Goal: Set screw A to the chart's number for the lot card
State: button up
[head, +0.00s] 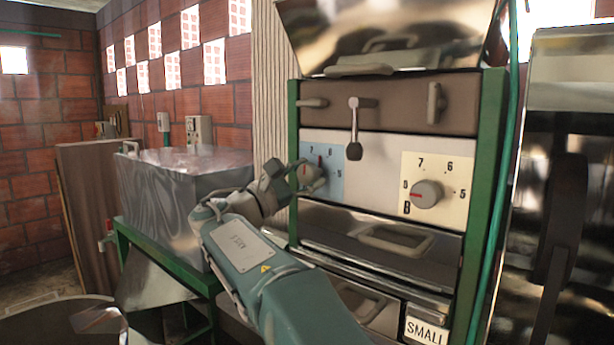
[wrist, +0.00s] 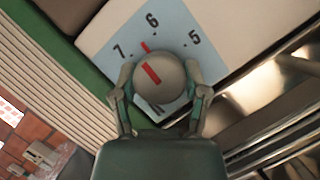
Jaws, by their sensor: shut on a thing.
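Screw A is a round grey knob (wrist: 172,88) on a pale blue dial plate (wrist: 182,48). The plate shows 7, 6 and 5; its lower part is partly hidden. A red line on the knob points up and left in the wrist view, and a red mark beyond its rim sits between 7 and 6. My gripper (wrist: 160,92) is closed around the knob, one finger on each side. In the head view my gripper (head: 299,178) is at the blue plate (head: 337,178) and covers part of it. No chart or lot card is recognisable.
A second knob (head: 427,194), on a cream plate marked B, has its red line pointing left. A hanging lever (head: 354,135) is above, between the dials. A metal box (head: 185,190) stands left.

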jog(key=shift+w+a+f+m+g, duration=0.1)
jog(key=shift+m+g, duration=0.4)
jog(key=shift+m, duration=0.7)
jog(key=shift+w+f+m+g, duration=0.1)
jog(key=shift+m+g, duration=0.4)
jog(key=shift+m, duration=1)
jog(key=o, duration=1.1)
jog(key=shift+f, duration=0.1)
jog(key=shift+o, duration=0.2)
jog(key=shift+a, duration=0.1)
jog(key=shift+r, duration=0.2)
jog(key=v, duration=1.2)
jog(key=shift+w, duration=0.15)
